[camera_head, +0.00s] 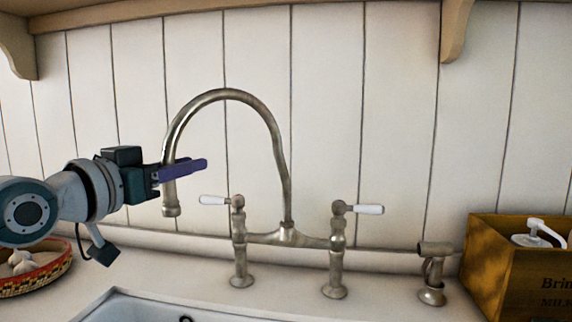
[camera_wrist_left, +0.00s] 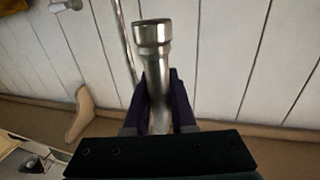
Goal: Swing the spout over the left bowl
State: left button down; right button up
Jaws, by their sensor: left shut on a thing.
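The faucet's metal gooseneck spout (camera_head: 238,94) rises from the bridge faucet and arcs to the left. Its downturned end with a collar (camera_head: 171,208) hangs at the left. My left gripper (camera_head: 182,170) is shut on the spout's down-pipe, a little above the collar. In the left wrist view the spout end (camera_wrist_left: 152,40) sits between the two dark purple fingers (camera_wrist_left: 158,105). Part of a sink basin (camera_head: 125,306) shows at the bottom edge below the spout. I cannot tell which bowl it is. My right gripper is not in view.
Two lever handles with white grips, left (camera_head: 213,200) and right (camera_head: 368,209), flank the spout base. A side sprayer (camera_head: 432,275) and a wooden crate (camera_head: 500,268) stand at the right. A woven basket (camera_head: 50,276) sits at the left. A plank wall is close behind.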

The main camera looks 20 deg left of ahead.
pick_arm(q)
jog(key=c, duration=0.8)
grip_release()
jog(key=shift+o, duration=0.2)
jog(key=s, duration=1)
jog(key=shift+b, duration=0.4)
